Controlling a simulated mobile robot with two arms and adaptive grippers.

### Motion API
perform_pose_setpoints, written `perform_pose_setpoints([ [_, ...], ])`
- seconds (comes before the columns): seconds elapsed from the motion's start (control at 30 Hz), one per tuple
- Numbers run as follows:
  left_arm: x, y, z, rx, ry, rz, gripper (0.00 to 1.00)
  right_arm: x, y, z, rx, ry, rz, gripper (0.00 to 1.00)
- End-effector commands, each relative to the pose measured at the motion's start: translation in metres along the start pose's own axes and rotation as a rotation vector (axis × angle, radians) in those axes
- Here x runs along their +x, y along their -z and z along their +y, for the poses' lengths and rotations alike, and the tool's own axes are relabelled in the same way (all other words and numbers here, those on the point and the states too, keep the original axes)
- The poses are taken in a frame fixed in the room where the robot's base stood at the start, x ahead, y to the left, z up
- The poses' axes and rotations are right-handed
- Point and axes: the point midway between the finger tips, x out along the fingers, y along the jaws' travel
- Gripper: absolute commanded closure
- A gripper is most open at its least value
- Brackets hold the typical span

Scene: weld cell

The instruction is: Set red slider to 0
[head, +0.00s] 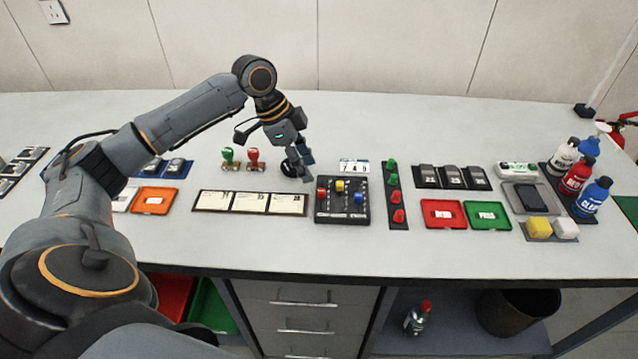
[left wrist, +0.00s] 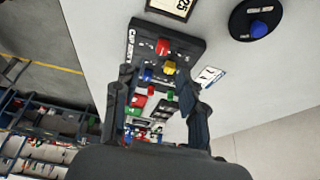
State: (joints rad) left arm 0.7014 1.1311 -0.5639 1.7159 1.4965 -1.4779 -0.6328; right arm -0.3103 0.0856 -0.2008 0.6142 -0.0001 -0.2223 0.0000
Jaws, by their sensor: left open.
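The red slider (head: 321,194) is the left knob on a black slider box (head: 343,216) near the middle of the table. A yellow slider (head: 340,186) and a blue slider (head: 358,198) stand to its right. The red slider also shows in the left wrist view (left wrist: 163,46), beyond my fingertips. The scale marks are too small to read. My left gripper (head: 300,173) is open and empty, above the table just behind and left of the box. It touches no slider that I can see. My right gripper is not in view.
Right of the box stands a strip of green and red knobs (head: 398,200). Three cards (head: 250,202) lie left of it. Bottles (head: 580,175) stand far right. The table behind the box is mostly clear.

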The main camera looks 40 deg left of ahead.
Motion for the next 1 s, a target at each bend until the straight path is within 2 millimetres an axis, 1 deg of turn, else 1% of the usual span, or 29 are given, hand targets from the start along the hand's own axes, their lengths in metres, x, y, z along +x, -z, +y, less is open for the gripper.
perform_pose_setpoints([
  [0.03,0.012,0.001,0.0,-0.001,-0.004,0.0,0.58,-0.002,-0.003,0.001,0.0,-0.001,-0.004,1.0],
  [0.1,0.027,0.0,0.001,-0.001,-0.004,0.0,0.58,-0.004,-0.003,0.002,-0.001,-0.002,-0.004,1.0],
  [0.2,0.045,0.001,0.001,-0.002,-0.003,0.001,0.58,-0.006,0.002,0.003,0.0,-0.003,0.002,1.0],
  [0.33,0.064,0.001,0.0,-0.002,-0.002,0.0,0.58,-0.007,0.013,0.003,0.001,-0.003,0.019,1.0],
  [0.4,0.071,0.0,0.0,-0.002,0.0,0.0,0.58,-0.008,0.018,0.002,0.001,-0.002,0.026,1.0],
  [0.5,0.076,0.0,0.0,-0.001,0.001,0.0,0.58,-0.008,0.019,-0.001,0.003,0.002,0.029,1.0],
  [0.67,0.079,0.0,0.0,0.0,0.001,0.0,0.58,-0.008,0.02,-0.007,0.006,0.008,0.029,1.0],
  [0.8,0.079,0.0,0.0,0.0,0.001,0.0,0.58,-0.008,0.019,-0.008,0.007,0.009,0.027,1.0],
  [0.83,0.079,0.0,0.0,-0.001,0.001,0.0,0.63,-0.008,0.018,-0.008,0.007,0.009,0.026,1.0],
  [0.87,0.079,0.0,0.0,0.0,0.001,0.0,0.69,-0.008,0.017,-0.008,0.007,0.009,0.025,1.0],
  [0.9,0.079,0.0,0.0,-0.001,0.001,0.0,0.77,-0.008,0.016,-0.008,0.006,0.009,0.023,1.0],
  [0.97,0.079,0.0,0.0,-0.001,0.001,0.0,0.89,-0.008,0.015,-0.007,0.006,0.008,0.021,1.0],
  [1.0,0.079,0.0,0.0,-0.001,0.001,0.0,0.97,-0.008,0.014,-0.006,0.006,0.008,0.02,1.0],
])
